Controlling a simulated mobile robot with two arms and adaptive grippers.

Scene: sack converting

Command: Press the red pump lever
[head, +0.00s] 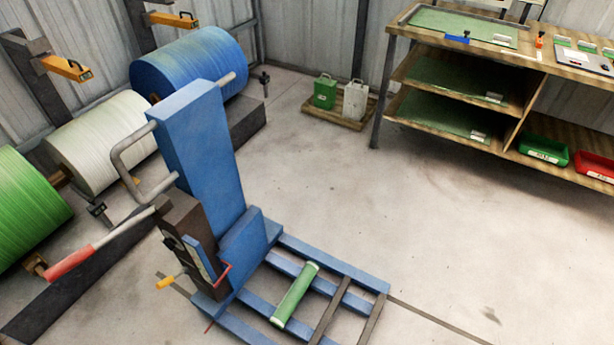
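A lever with a red grip (68,264) and a pale shaft sticks out to the left from the dark block (184,222) on the side of a blue lifting machine (203,140). The lever slopes down toward its red end, which hangs over the floor near a green roll. A smaller bent red handle (223,275) sits low on the machine's front, next to a short yellow-orange grip (166,282). Neither of my grippers is in view.
Green (25,210), white (100,145) and blue (190,65) rolls stand behind the machine. A green roller (295,295) lies on its blue base frame (345,268). A shelved workbench (500,60) is at the back right. Open floor lies between.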

